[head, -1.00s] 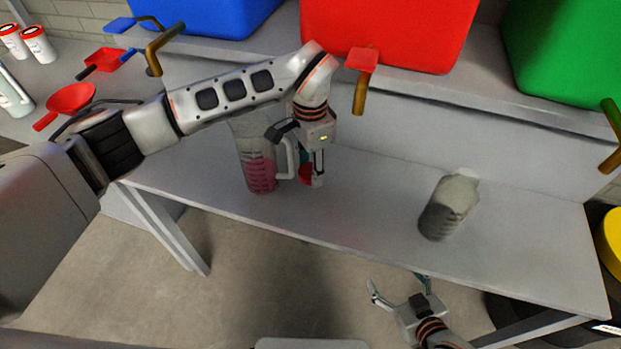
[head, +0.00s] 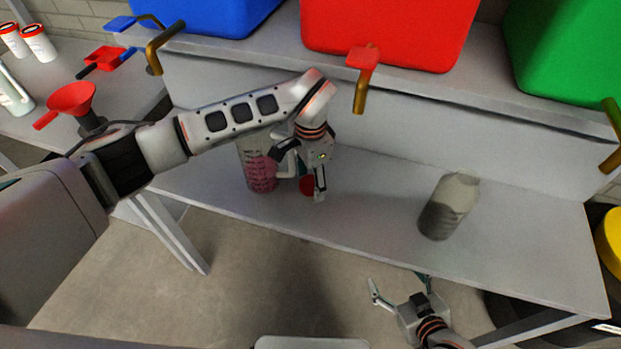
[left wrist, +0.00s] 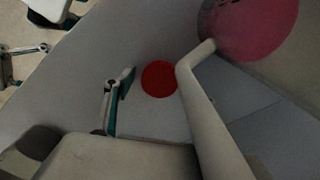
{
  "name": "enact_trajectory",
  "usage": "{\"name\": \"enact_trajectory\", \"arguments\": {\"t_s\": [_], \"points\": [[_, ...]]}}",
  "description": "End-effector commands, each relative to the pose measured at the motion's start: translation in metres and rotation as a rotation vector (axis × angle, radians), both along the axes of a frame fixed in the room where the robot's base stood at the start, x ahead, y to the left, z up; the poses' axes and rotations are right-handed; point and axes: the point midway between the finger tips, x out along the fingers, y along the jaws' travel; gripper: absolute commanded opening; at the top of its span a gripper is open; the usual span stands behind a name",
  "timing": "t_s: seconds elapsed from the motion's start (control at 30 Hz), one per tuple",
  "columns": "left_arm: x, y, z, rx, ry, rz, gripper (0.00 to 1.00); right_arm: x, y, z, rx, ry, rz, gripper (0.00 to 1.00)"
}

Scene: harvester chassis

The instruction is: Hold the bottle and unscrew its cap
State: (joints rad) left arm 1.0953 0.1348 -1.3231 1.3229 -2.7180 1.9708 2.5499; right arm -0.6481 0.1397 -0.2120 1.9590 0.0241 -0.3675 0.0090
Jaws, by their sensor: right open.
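A translucent grey bottle (head: 449,207) with darker contents stands on the bench at the right; its mouth is pale and I see no cap on it. A red round cap-like piece (head: 307,185) is beside my left gripper (head: 318,195); it shows as a red disc in the left wrist view (left wrist: 159,78). One left finger shows clearly; whether the jaws are open or shut on the red piece is unclear. My right gripper (head: 401,288) is open and empty, below the bottle in the picture, in front of the bench edge.
A clear jug (head: 257,172) with pink liquid stands by my left gripper, its handle close to it. Blue, red (head: 388,35) and green bins with taps stand behind. A red funnel (head: 72,97) is at left.

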Motion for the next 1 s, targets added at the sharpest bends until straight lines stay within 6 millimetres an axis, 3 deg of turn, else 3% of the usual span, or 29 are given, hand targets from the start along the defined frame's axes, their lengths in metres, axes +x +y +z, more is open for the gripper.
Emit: {"name": "enact_trajectory", "arguments": {"t_s": [0.27, 0.43, 0.8, 1.0], "points": [[0.000, 0.000, 0.001, 0.000, 0.000, 0.000, 0.55, 0.000, 0.000, 0.001, 0.000, 0.000, 0.000, 0.75], [0.001, 0.000, 0.013, -0.001, -0.004, -0.001, 0.55, 0.001, 0.000, 0.002, 0.001, -0.002, 0.000, 0.75], [0.001, 0.000, 0.084, 0.001, -0.005, 0.000, 0.55, 0.001, 0.001, -0.003, 0.001, -0.004, 0.000, 0.75], [0.001, 0.000, 0.112, 0.000, -0.002, 0.000, 0.55, 0.000, 0.001, -0.006, 0.001, -0.002, 0.001, 0.75]]}}
